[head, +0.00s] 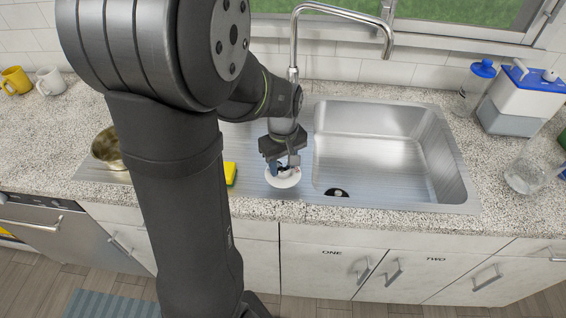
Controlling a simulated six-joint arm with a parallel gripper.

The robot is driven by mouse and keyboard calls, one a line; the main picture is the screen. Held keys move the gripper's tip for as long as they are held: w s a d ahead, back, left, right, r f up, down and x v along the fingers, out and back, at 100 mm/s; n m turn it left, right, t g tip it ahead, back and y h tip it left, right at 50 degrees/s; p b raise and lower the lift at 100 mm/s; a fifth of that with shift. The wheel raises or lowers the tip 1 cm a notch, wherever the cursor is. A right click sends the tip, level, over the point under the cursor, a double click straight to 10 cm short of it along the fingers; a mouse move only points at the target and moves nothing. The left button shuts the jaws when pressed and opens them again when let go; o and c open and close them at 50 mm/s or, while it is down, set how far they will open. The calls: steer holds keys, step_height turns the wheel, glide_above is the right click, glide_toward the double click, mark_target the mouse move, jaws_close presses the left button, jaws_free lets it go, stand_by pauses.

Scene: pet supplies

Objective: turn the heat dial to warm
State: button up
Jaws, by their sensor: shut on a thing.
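A small round white device (284,180) sits on the ribbed steel drainboard, just left of the sink basin. My gripper (283,168) points down over its middle. The fingers are shut on a small part at the top of the device, which appears to be the heat dial. The fingers hide most of that part. Any marks on the dial are hidden or too small to read, so I cannot tell its setting.
The steel sink basin (365,150) is right of the device, with a tall faucet (293,60) behind. A yellow sponge (230,173) lies close left. A brass-coloured bowl (106,148), mugs (49,80), a blue-lidded container (520,100) and a glass jar (525,175) stand farther off.

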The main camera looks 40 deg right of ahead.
mark_target(283, 165)
steer(key=m, duration=0.5)
steer(key=shift+m, duration=2.5)
steer(key=o, duration=1)
steer(key=shift+c, duration=0.2)
steer(key=shift+r, duration=0.1)
step_height(283, 165, up, 17)
steer(key=shift+r, duration=0.15)
